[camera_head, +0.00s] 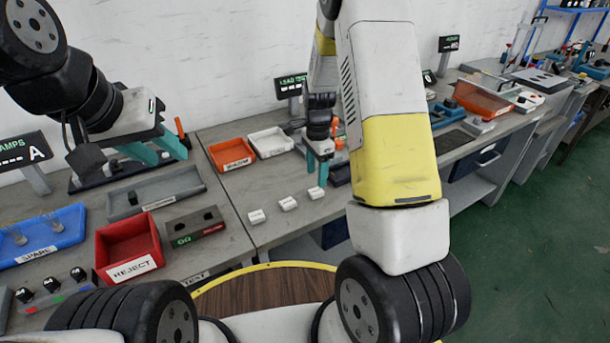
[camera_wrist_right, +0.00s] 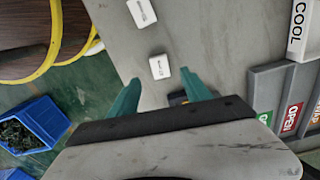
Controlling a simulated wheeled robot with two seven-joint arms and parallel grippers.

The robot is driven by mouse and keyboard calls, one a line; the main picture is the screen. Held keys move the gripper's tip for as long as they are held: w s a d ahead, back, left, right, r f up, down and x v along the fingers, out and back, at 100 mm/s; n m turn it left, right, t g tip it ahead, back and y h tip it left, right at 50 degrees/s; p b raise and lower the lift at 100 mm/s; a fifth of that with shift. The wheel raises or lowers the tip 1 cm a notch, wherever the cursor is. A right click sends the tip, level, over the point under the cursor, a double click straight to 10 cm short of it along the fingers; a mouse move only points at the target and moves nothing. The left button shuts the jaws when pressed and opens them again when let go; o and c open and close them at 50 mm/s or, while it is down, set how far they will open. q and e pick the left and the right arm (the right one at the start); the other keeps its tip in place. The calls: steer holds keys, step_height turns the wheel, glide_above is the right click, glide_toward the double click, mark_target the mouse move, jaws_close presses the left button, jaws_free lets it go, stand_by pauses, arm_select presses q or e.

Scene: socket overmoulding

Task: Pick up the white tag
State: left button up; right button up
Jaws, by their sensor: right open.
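Three small white tags lie in a slanting row on the grey bench: a left one (camera_head: 257,216), a middle one (camera_head: 287,204) and a right one (camera_head: 316,192). Two white tags show in the right wrist view, one near the fingertips (camera_wrist_right: 160,66) and one at the top edge (camera_wrist_right: 142,12). My right gripper (camera_head: 319,166) is open and empty, pointing down just behind the right tag. Its teal fingers are apart in the wrist view (camera_wrist_right: 160,92). My left gripper (camera_head: 158,152) is open and empty over the left bench, its teal fingers apart.
Behind the tags stand an orange bin (camera_head: 231,154) and a white bin (camera_head: 271,142). A red REJECT bin (camera_head: 128,248), a grey tray (camera_head: 156,192) and a blue SPARE tray (camera_head: 42,236) are on the left bench. The bench around the tags is clear.

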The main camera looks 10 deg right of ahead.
mark_target(316, 191)
step_height(316, 191, down, 6)
steer(key=shift+f, duration=0.1)
jaws_close()
stand_by(0.4)
